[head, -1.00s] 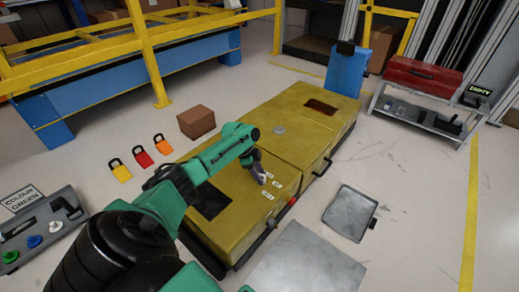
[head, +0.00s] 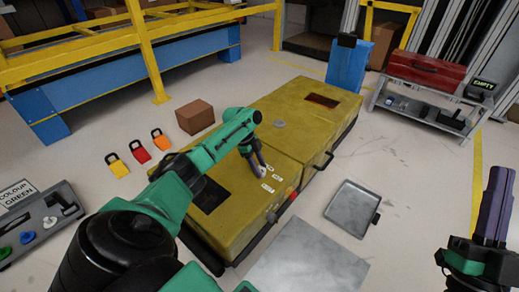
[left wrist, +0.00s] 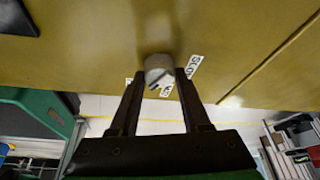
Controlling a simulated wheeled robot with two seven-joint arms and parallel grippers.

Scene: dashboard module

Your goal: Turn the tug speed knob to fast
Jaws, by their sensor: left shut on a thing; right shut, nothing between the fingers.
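The yellow tug (head: 235,215) stands on the floor in the middle of the head view. My left gripper (head: 262,172) is at its top, beside several small white labels (head: 267,188). In the left wrist view the pale grey round speed knob (left wrist: 158,66) is between the fingers of my left gripper (left wrist: 160,80), which is shut on it. A white label (left wrist: 194,66) beside the knob reads partly "SLO"; the rest is hard to read. My right gripper (head: 497,190) is shut and empty at the right edge, away from the tug.
A flat grey tray (head: 352,207) and a large grey plate (head: 310,260) lie right of the tug. Yellow, red and orange padlocks (head: 139,151) and a cardboard box (head: 195,117) lie to its left. A red toolbox (head: 427,72) stands on a bench at the upper right.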

